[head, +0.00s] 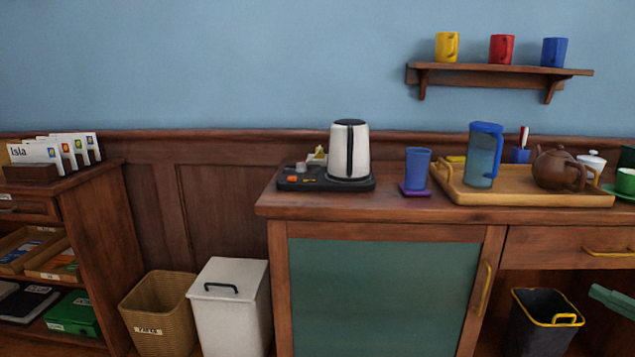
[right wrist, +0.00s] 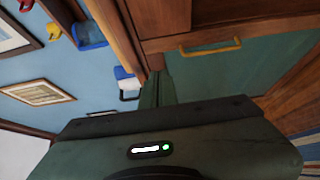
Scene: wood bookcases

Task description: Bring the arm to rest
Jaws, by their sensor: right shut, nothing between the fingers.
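My right gripper (head: 603,296) shows at the right edge of the head view, in front of the cabinet's open lower bay. It is shut and empty. In the right wrist view its closed fingers (right wrist: 158,88) stick out beyond the dark green gripper body. Most of the right arm lies outside the head view. My left gripper is not in view.
A wooden cabinet (head: 380,222) carries a kettle (head: 348,150), a blue cup (head: 417,169) and a tray (head: 464,194) with a pitcher and teapot. A black bin (head: 541,325) stands near the gripper. A white bin (head: 230,310) and a basket (head: 158,318) stand left.

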